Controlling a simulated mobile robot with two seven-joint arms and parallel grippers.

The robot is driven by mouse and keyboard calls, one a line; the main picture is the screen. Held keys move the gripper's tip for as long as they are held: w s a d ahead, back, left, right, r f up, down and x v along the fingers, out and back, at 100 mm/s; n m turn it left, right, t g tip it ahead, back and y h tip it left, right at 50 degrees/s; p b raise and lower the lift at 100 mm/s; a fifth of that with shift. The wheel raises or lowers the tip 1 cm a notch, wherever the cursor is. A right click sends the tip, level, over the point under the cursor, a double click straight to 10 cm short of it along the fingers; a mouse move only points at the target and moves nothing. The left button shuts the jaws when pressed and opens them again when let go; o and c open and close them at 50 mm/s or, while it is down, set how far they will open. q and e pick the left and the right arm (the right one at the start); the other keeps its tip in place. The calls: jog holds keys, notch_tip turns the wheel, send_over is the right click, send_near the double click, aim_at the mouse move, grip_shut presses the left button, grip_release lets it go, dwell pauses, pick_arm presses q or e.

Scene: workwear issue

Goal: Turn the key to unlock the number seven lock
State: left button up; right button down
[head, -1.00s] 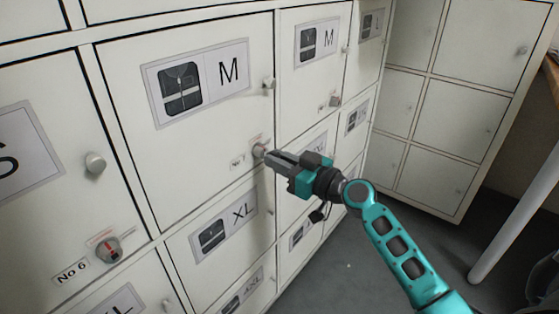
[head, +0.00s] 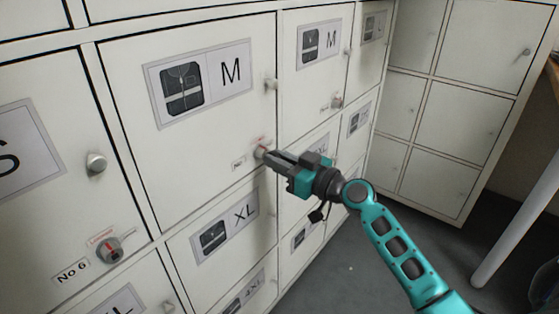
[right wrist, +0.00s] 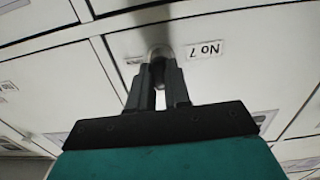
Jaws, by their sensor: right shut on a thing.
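The number seven lock (head: 261,146) is a small round metal cylinder low on the right side of a white locker door marked M. It also shows in the right wrist view (right wrist: 160,52), beside an upside-down "No 7" label (right wrist: 206,49). My right gripper (head: 267,154) reaches in from the right with its fingertips at the lock face. In the right wrist view its two dark fingers (right wrist: 160,78) close together right in front of the lock. The key is hidden between the fingertips, so its angle cannot be read. My left gripper is not in view.
A No 6 lock (head: 109,250) with a red mark sits on the door to the left. Round knobs (head: 96,163) stick out from the doors. More lockers (head: 470,90) stand at the right. Grey floor and a pale post (head: 515,225) lie to the right of my arm.

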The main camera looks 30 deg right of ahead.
jog(key=shift+r+m+p, duration=0.15)
jog(key=shift+m+p, duration=0.3)
jog(key=shift+m, duration=0.55)
jog(key=m, duration=0.2)
jog(key=shift+a+m+p, duration=0.1)
jog(key=shift+m+p, duration=0.25)
jog(key=shift+m, duration=0.05)
jog(key=shift+w, duration=0.1)
jog(key=shift+r+m+p, duration=0.15)
jog(key=shift+m+p, duration=0.3)
jog(key=shift+m, duration=0.45)
jog(key=shift+a+m+p, duration=0.1)
jog(key=shift+m+p, duration=0.4)
jog(key=shift+m, duration=1)
